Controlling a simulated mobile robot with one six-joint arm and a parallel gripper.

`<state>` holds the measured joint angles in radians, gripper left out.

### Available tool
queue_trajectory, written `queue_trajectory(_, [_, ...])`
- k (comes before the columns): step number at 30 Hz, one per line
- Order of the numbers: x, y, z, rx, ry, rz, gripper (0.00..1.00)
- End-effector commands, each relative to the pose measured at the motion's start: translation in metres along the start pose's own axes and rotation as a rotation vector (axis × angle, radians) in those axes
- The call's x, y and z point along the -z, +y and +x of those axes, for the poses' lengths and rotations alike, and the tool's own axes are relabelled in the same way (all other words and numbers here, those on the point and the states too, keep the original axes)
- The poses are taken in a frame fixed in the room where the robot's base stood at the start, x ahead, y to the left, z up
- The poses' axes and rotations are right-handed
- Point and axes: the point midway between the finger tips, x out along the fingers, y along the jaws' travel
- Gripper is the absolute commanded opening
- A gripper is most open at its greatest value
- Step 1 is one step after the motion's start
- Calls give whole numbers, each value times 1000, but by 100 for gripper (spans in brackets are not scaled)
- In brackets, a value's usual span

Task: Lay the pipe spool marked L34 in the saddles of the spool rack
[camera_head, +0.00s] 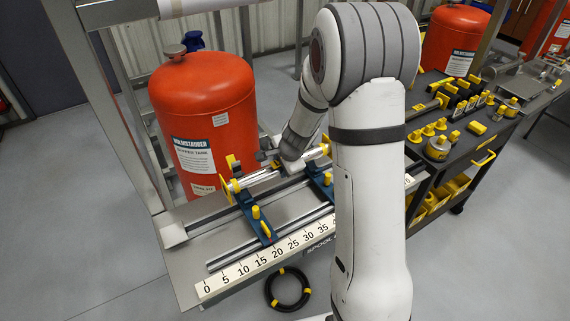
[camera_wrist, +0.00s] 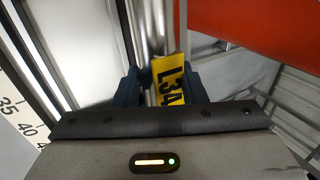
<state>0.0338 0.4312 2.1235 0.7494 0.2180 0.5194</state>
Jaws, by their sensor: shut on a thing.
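The pipe spool (camera_head: 262,178) is a silver pipe with yellow ends, lying level across the far part of the spool rack. Its yellow tag (camera_wrist: 168,80) reads L34 in the wrist view. The rack has two blue saddles, a left one (camera_head: 257,224) and a right one (camera_head: 321,184), partly behind my arm. The spool is over or at their far ends.
A red tank (camera_head: 203,125) stands close behind the rack. A white ruler (camera_head: 247,268) runs along the bench's front edge. A black hose coil (camera_head: 287,289) lies on the floor. A dark cart (camera_head: 480,130) with yellow-marked parts stands at right. My arm hides the bench's right part.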

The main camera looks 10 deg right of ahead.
Motion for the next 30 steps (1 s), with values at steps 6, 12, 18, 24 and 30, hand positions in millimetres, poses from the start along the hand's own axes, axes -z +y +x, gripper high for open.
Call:
queue_trajectory(6, [0,-1,-1,3,1,0,0])
queue_trajectory(12, [0,0,3,2,1,-1,0])
queue_trajectory(18, [0,3,8,3,1,-1,0])
queue_trajectory(24, [0,5,13,3,1,-1,0])
queue_trajectory(30, [-1,7,18,3,0,-1,0])
